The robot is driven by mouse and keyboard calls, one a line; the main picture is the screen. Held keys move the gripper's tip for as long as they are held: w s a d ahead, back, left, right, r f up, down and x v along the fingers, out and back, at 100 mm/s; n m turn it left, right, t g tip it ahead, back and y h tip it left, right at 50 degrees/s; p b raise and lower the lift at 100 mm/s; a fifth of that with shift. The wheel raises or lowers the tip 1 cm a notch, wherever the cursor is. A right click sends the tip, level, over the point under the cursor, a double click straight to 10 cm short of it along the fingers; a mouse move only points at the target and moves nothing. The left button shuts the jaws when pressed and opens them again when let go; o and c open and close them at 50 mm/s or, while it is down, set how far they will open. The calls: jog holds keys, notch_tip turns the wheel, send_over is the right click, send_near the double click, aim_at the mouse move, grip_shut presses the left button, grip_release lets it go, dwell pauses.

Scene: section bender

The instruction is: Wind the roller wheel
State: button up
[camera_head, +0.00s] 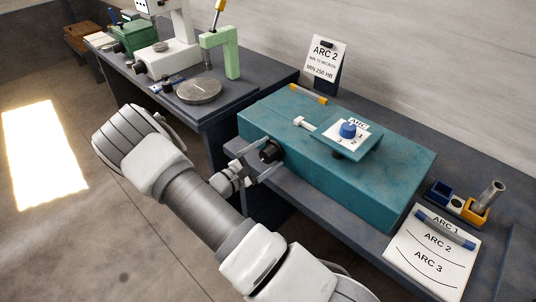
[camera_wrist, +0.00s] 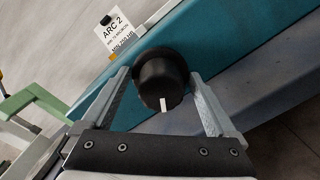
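The roller wheel looks to be the black round knob (camera_head: 270,151) on the left end of the teal machine (camera_head: 400,178). In the wrist view the black knob (camera_wrist: 162,82) has a white mark at the lower part of its face. My gripper (camera_head: 264,160) is at this end of the machine, its fingers reaching to either side of the knob. In the wrist view the gripper (camera_wrist: 161,76) is open, with the knob between the fingertips and small gaps seeming to show. A dial plate with a blue knob (camera_head: 348,130) sits on top of the machine.
An ARC 2 sign (camera_head: 323,58) stands behind the machine. An ARC list sheet (camera_head: 433,254) and a small blue-and-yellow holder (camera_head: 463,204) are at right. Another bench with a green press (camera_head: 224,52) and round plate (camera_head: 199,91) is at left. The floor at left is clear.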

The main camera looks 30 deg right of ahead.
jog(key=c, duration=1.3)
jog(key=shift+c, duration=0.2)
jog(key=shift+n, duration=0.3)
jog(key=n+p, duration=0.1)
jog(key=n, duration=0.3)
jog(key=shift+n, duration=0.4)
jog(key=n+p, duration=0.1)
jog(key=n, duration=0.4)
jog(key=shift+n+p, duration=0.3)
jog(key=n+p, duration=0.1)
jog(key=n, duration=0.4)
jog(key=shift+n+t, duration=0.3)
jog(key=n+p, duration=0.1)
jog(key=n, duration=0.4)
jog(key=shift+f+n+p, duration=0.1)
jog(key=shift+n+p, duration=0.2)
